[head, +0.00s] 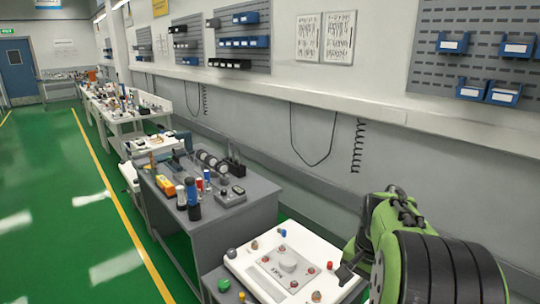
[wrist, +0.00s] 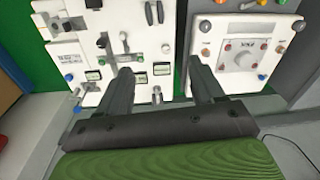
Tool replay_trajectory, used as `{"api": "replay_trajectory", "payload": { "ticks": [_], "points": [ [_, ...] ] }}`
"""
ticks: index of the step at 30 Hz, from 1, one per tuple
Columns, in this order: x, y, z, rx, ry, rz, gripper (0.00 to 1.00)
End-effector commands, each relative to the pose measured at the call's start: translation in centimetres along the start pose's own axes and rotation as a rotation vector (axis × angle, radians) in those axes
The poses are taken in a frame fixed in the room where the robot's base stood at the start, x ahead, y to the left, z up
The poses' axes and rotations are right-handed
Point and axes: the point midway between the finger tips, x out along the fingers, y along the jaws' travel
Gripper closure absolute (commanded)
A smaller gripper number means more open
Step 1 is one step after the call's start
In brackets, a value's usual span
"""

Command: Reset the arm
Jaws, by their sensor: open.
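My gripper (wrist: 160,70) shows in the wrist view with its two dark fingers spread wide apart and nothing between them. It is over the front of white equipment panels, with a white panel with knobs and switches (wrist: 82,48) at the left and a white panel with a central dial (wrist: 243,56) at the right. In the head view, my green and black arm fills the lower right, beside the white panel with the dial (head: 288,262). The arm hides part of that panel's right side.
A grey bench (head: 240,208) with bottles and small devices stands left of the panel. More workbenches run along the wall. Blue bins (head: 505,92) hang on a pegboard at upper right. The green floor (head: 50,190) at left is clear, with a yellow line.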

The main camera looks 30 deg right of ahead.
Motion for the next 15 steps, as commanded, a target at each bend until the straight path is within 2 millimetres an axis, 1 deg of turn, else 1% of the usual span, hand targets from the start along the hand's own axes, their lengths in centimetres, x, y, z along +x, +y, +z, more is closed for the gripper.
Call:
{"api": "replay_trajectory", "payload": {
  "ticks": [1,2,3,4,5,6,9,12,15],
  "points": [
    [-2.7,-2.2,3.3,-0.142,0.05,-0.009,0.33],
    [-3.8,-3.1,5.2,-0.224,0.076,-0.016,0.33],
    [-5.2,-4.1,7.9,-0.333,0.11,-0.029,0.33],
    [-6.2,-4.6,9.9,-0.414,0.135,-0.041,0.33],
    [-7.0,-4.9,11.8,-0.494,0.161,-0.056,0.33],
    [-7.9,-5.0,14.4,-0.6,0.192,-0.078,0.33],
    [-9.5,-4.2,19.9,-0.851,0.266,-0.148,0.33],
    [-9.8,-2.8,23.6,-1.043,0.316,-0.216,0.33],
    [-9.7,-1.9,25.4,-1.15,0.343,-0.259,0.33]
  ]
}}
